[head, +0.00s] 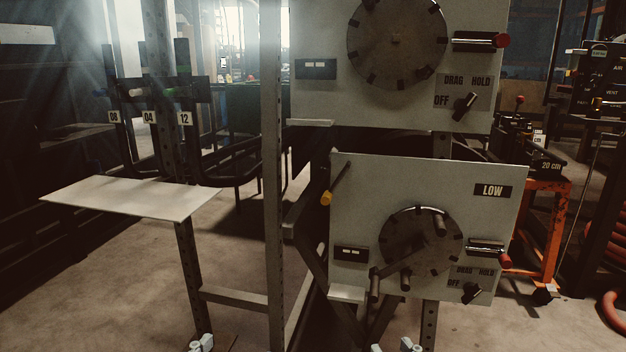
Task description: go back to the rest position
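The upper grey panel (335,100) carries a large dark disc (397,40), a lever with a red knob (503,40) and a DRAG/HOLD/OFF switch (465,106). The lower panel (365,185), marked LOW, carries a smaller dark disc (420,240) with pegs standing out from it. It also has a red-ended lever (487,247), a switch (471,292) and a yellow-ended rod (340,185) at its upper left.
A pale empty shelf (130,198) juts out at the left on a post. Hose holders marked 08, 04 and 12 (150,117) stand behind it. An orange stand (545,230) and red hose coils (606,225) are at the right. Floor shows below the shelf.

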